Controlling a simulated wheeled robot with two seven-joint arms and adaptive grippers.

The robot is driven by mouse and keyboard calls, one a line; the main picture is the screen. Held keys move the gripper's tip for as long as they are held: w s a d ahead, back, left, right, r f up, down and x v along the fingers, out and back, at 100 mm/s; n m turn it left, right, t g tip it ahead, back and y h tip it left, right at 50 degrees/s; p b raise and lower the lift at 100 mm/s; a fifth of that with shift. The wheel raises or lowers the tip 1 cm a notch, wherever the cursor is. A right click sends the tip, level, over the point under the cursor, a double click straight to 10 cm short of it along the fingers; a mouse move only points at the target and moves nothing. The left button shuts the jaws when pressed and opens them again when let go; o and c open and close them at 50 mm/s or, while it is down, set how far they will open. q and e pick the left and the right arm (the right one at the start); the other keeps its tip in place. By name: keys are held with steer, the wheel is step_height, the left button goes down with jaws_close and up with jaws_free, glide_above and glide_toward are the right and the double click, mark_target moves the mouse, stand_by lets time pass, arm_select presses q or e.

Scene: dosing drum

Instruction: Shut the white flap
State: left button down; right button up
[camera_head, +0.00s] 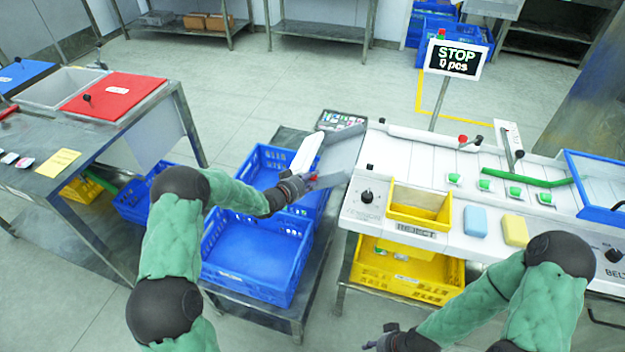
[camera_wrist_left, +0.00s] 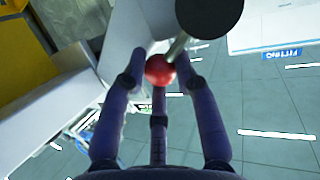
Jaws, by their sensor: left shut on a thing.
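A white flap (camera_head: 306,153) stands tilted up beside a grey chute (camera_head: 342,152) at the left end of the white machine, above the blue crates. My left gripper (camera_head: 308,182) is at the flap's lower end. In the left wrist view my left gripper's fingers (camera_wrist_left: 160,82) are closed around a red ball knob (camera_wrist_left: 160,69). A short rod joins this knob to a round black part (camera_wrist_left: 208,14). A pale panel (camera_wrist_left: 128,35) lies behind the fingers; its link to the knob is unclear. My right gripper (camera_head: 380,337) is low at the front, fingers apart and empty.
Blue crates (camera_head: 255,297) stand below my left gripper. The white machine (camera_head: 350,212) carries a yellow reject bin (camera_head: 420,205), blue and yellow blocks and a STOP display (camera_head: 455,60). A side table with a red lid (camera_head: 115,95) is at left.

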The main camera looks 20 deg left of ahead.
mark_target(300, 173)
arm_select(q)
steer(key=shift+a+r+n+t+h+b, duration=0.25)
steer(key=shift+a+n+t+h, duration=0.3)
steer(key=shift+a+n, duration=0.65)
steer(key=shift+a+r+n+t+h+b, duration=0.25)
steer(key=shift+a+n+t+h, duration=0.3)
steer(key=shift+n, duration=1.1)
steer(key=shift+a+r+n+t+h+b, duration=0.15)
steer(key=shift+a+r+n+t+h, duration=0.3)
steer(key=shift+a+n, duration=0.75)
steer(key=shift+d+f+n, duration=0.1)
steer(key=shift+d+n, duration=0.15)
steer(key=shift+n, duration=0.1)
steer(key=c, duration=1)
jaws_free()
steer(key=shift+o, duration=0.3)
steer(key=shift+t, duration=0.25)
steer(key=v, duration=1.2)
